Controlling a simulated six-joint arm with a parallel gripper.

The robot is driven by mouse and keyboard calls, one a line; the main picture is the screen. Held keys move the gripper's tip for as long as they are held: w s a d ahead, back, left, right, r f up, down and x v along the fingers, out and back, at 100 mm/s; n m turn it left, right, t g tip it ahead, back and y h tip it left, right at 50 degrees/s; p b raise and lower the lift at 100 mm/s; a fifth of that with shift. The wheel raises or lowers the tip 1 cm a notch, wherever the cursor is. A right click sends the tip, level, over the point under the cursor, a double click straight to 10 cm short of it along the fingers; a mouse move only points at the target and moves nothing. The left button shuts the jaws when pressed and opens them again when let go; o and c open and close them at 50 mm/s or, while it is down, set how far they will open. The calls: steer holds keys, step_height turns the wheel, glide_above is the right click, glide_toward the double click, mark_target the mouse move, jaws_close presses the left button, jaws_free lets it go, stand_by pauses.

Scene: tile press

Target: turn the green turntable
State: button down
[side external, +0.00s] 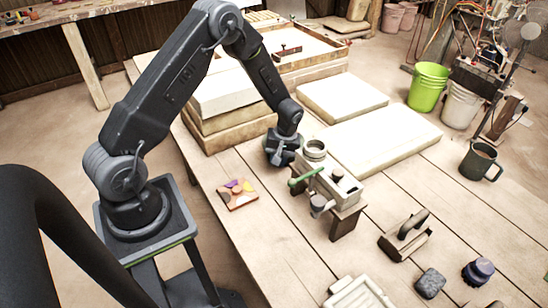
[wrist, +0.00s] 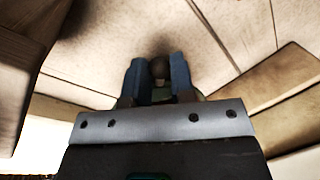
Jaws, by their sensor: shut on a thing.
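My gripper (side external: 282,155) points down at the table just left of a small press (side external: 335,185). In the wrist view my gripper (wrist: 159,75) is shut on a small dark knob (wrist: 159,68), seen between its two bluish fingers. What the knob belongs to is hidden. A green bar (side external: 305,177) sticks out from the press's near left side, below my gripper. A pale round pot-like part (side external: 315,149) stands at the press's far end. No green turntable shows clearly; I cannot tell whether the held knob is part of it.
A small board with coloured patches (side external: 237,194) lies left of the press. Pale slabs (side external: 380,142) lie behind it.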

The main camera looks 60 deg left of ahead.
steer(key=shift+w+d+n, duration=0.35)
steer(key=shift+w+n, duration=0.1)
steer(key=shift+n, duration=0.25)
steer(key=shift+w, duration=0.1)
steer(key=c, duration=1)
jaws_free()
steer(key=shift+r, duration=0.15)
steer(key=r, duration=0.4)
steer(key=w+r, duration=0.1)
steer(key=r, duration=0.4)
steer(key=w+d+r, duration=0.1)
steer(key=r, duration=0.3)
steer(key=shift+w+d+r, duration=0.1)
steer(key=shift+w+r, duration=0.05)
steer(key=shift+c, duration=0.2)
